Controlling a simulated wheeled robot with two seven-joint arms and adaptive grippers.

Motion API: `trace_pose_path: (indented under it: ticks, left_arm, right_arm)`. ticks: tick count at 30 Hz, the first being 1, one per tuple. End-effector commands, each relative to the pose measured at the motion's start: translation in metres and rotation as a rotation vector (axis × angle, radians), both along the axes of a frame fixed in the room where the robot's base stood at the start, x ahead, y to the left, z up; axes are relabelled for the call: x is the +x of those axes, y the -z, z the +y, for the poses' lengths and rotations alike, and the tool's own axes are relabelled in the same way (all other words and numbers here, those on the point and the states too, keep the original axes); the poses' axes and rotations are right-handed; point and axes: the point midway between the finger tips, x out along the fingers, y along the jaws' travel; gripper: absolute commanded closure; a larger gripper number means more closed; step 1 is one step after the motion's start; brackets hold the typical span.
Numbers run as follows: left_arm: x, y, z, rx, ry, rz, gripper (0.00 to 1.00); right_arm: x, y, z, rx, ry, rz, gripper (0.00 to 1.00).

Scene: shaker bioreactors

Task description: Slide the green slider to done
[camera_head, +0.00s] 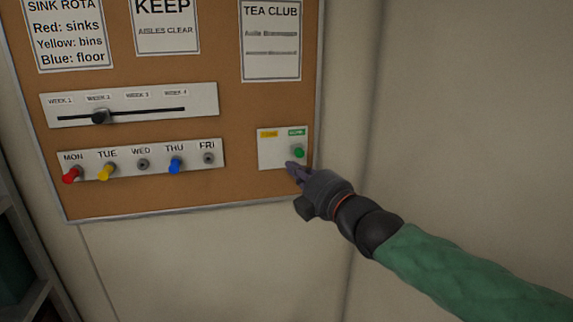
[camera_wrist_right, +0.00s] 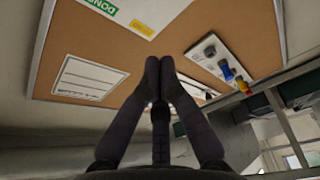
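The green slider (camera_head: 299,152) is a small round green knob on a white card (camera_head: 270,152) at the lower right of the corkboard. It sits at the card's right side, below the green label (camera_head: 296,132); a yellow label (camera_head: 268,134) is to the left. My right gripper (camera_head: 291,166) has its fingertips just below and left of the knob, apparently apart from it. In the wrist view the fingertips (camera_wrist_right: 160,63) are together with nothing visible between them. My left gripper is out of view.
On the corkboard (camera_head: 225,120) are a week slider strip (camera_head: 200,96) with a black knob, and a day strip (camera_head: 130,160) with red, yellow and blue pegs. Paper notices hang above. Bare wall (camera_head: 450,120) lies to the right; shelving (camera_head: 25,250) stands at lower left.

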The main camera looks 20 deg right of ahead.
Motion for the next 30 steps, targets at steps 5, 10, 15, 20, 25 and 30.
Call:
trace_pose_path:
  ticks: [5,10,15,20,25,30]
  left_arm:
    - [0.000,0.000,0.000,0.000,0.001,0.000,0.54]
    - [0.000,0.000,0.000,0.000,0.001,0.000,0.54]
    - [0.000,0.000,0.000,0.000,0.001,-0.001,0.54]
    - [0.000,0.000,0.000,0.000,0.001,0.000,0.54]
    - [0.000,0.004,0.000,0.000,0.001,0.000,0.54]
    - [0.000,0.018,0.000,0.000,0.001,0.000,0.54]
  right_arm:
    - [-0.013,0.001,-0.004,0.001,0.002,0.000,1.00]
    - [-0.015,0.001,-0.004,0.001,0.001,0.000,1.00]
    - [-0.015,0.001,-0.004,0.001,0.001,0.000,1.00]
    - [-0.015,0.001,-0.004,0.001,0.001,0.000,1.00]
    - [-0.006,0.022,-0.001,0.026,-0.005,0.039,1.00]
    - [0.022,0.106,0.012,0.141,-0.019,0.194,1.00]
